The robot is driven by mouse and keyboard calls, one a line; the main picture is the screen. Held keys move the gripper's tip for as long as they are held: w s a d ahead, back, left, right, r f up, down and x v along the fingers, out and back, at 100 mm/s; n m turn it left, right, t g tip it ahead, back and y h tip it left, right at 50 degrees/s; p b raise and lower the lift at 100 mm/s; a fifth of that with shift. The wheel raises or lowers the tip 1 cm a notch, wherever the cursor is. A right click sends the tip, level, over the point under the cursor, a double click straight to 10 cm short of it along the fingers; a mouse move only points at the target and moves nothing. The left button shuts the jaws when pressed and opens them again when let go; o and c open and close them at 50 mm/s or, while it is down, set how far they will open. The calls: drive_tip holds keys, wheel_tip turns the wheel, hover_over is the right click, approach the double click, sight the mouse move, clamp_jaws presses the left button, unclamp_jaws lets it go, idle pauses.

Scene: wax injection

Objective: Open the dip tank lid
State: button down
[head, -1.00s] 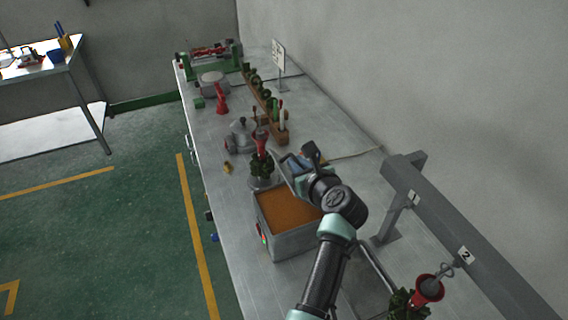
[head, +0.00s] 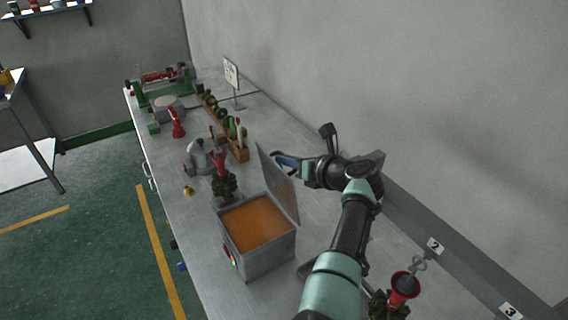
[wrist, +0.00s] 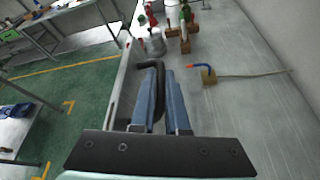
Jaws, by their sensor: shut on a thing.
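The dip tank (head: 262,262) is a grey box on the bench, full of orange-brown wax (head: 256,222). Its lid (head: 279,186) is a thin grey plate raised steeply at the tank's right side, leaving the wax uncovered. My gripper (head: 283,159) is at the lid's upper edge, on the side away from the wax. In the wrist view my blue fingers (wrist: 162,95) are shut on the dark, bent lid handle (wrist: 148,66). The lid shows there nearly edge-on (wrist: 127,84) left of the fingers. Part of the handle is hidden between the fingers.
A red-and-green wax tree (head: 223,180) and a grey pot (head: 197,158) stand just behind the tank. A wooden rack (head: 236,148) holds tools farther back. A grey rail (head: 420,226) runs along the right, with another red-topped tree (head: 404,286) near it.

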idle(0.3)
drive_tip(key=c, duration=1.2)
unclamp_jaws()
wheel_tip(320, 180, up, 10)
drive_tip(key=shift+f, duration=0.1)
